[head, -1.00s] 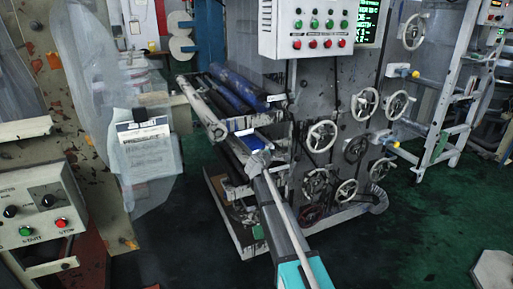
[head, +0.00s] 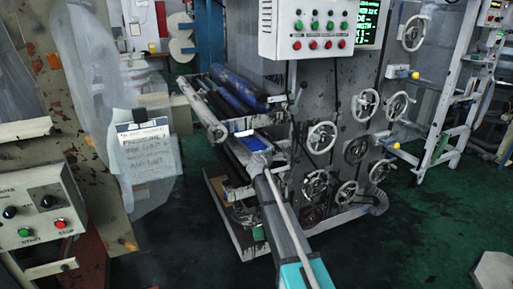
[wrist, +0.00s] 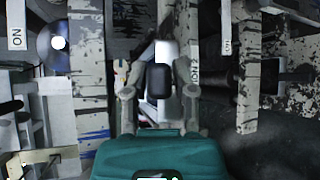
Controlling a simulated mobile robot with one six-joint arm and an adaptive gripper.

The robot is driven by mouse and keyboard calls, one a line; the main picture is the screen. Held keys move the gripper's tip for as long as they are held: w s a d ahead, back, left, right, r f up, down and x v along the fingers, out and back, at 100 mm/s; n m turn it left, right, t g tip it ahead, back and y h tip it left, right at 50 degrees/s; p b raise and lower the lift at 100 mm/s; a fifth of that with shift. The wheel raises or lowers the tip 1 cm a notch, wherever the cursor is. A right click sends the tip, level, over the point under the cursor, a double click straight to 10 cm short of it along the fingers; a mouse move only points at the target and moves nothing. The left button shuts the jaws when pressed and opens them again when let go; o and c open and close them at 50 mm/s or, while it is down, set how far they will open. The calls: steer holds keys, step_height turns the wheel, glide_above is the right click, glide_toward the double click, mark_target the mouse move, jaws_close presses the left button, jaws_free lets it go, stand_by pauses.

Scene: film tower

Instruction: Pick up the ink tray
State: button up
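I cannot mark out the ink tray for certain. A blue and white piece (head: 243,134) lies low in the press, just below the rollers, and may be part of it. My gripper (head: 257,160) reaches in from the front right, close below this piece in the head view. In the wrist view my gripper (wrist: 157,75) has its two fingers apart. A dark rounded block (wrist: 159,82) shows between them with a gap on either side, in front of a pale strip. Contact cannot be told.
Blue and dark rollers (head: 240,88) lie just above and behind my gripper. Handwheels (head: 322,137) stick out of the press side panel at right. A control box (head: 307,30) hangs above. Plastic sheeting with a notice (head: 145,145) hangs at left. Green floor at right is free.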

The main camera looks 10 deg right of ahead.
jaws_close()
steer(key=shift+r, duration=0.2)
step_height(320, 180, up, 3)
steer(key=p, duration=0.3)
steer(key=shift+f, duration=0.1)
steer(key=s+a, duration=0.4)
steer(key=s, duration=0.4)
steer(key=s+a, duration=0.3)
steer(key=s, duration=0.5)
steer(key=shift+a+r, duration=0.2)
steer(key=shift+a, duration=0.2)
steer(key=shift+s, duration=0.1)
